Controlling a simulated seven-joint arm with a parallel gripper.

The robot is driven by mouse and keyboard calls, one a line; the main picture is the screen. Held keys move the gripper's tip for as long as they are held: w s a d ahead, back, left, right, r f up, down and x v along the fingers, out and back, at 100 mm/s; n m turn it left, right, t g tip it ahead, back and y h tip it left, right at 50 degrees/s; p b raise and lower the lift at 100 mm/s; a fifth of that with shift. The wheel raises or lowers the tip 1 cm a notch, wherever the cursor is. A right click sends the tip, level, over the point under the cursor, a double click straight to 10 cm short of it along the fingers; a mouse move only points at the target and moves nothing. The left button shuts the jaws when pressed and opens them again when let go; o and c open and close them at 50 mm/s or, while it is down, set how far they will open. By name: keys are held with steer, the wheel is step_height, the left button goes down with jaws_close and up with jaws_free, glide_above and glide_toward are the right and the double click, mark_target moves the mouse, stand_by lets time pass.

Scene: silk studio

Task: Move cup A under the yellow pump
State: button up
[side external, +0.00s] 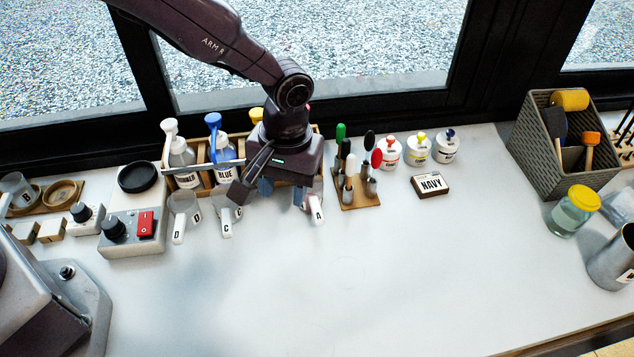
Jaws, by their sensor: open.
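Cup A (317,212) stands on the table with its lettered handle toward the front; its body is partly hidden by my gripper. My gripper (283,194) is open and points down just left of cup A's body, in front of the pump rack. Whether a finger touches the cup cannot be told. The yellow pump (256,115) shows only as its top behind my gripper; its bottle is hidden. Cup C (227,222) and cup D (181,220) stand to the left, handles toward the front.
The blue pump (213,121) and white pump (170,128) stand left in the wooden rack (203,186). A brush stand (356,199) is close right of cup A. A NAVY box (430,186) and paint jars lie farther right. The front table is clear.

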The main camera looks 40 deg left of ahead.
mark_target(317, 210)
steer(key=w+d+n, duration=0.1)
steer(key=w+d+f+n, duration=0.1)
steer(key=w+d+n, duration=0.1)
steer(key=w+n, duration=0.1)
steer(key=shift+f+t, duration=0.3)
steer(key=shift+f, duration=0.1)
steer(key=shift+w+n, duration=0.1)
steer(key=shift+n, duration=0.6)
steer(key=shift+f, duration=2.95)
jaws_close()
steer(key=shift+r, duration=0.2)
steer(key=shift+r, duration=0.95)
